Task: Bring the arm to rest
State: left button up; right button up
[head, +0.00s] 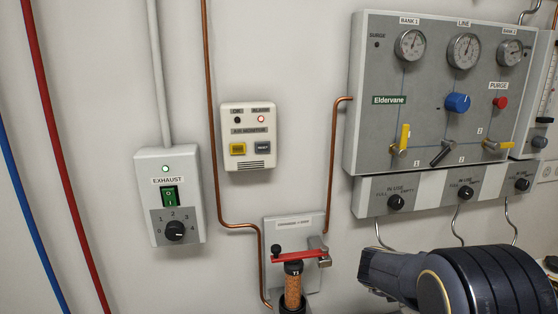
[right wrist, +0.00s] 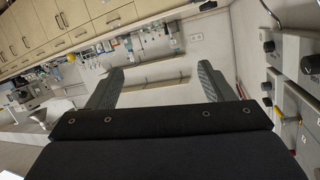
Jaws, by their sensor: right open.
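My right arm (head: 460,282) comes in at the lower right of the head view, below the gas panel. Its gripper is out of that view. In the right wrist view my right gripper (right wrist: 160,88) has its two fingers spread wide apart, with nothing between them. Beyond the fingers are a pale wall and shelf rails. My left arm and gripper are in neither view.
The grey gas panel (head: 376,95) with gauges, levers and knobs is close above my right arm. An exhaust switch box (head: 187,222), an alarm box (head: 248,163) and a red-handled valve (head: 299,257) are on the wall. Drawers (right wrist: 60,22) show in the wrist view.

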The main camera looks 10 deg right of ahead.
jog(key=w+a+n+t+y, duration=0.1)
jog(key=w+n+t+y, duration=0.1)
jog(key=t, duration=0.2)
jog(key=w+a+n+t+y, duration=0.1)
jog(key=w+n+t+y, duration=0.1)
jog(key=w+t, duration=0.1)
jog(key=w+a+n+t+y, duration=0.1)
jog(key=w+t+y, duration=0.1)
jog(key=t, duration=0.3)
jog(key=shift+w+r+n+y, duration=0.15)
jog(key=shift+w+n+y, duration=0.25)
jog(key=s+a+r+n+t+y, duration=0.2)
jog(key=s+a+n+y, duration=0.25)
jog(key=a, duration=0.25)
jog(key=s+a+r+n+t+y, duration=0.1)
jog(key=s+a+r+n+y, duration=0.2)
jog(key=a+y, duration=0.4)
jog(key=s+a+f+n+g, duration=0.3)
jog(key=s+f, duration=0.2)
jog(key=s, duration=0.4)
jog(key=s+a+f+n+g, duration=0.3)
jog(key=s+f+n+g, duration=0.1)
jog(key=s, duration=0.6)
jog(key=shift+a+f, duration=0.25)
jog(key=shift+f, duration=0.5)
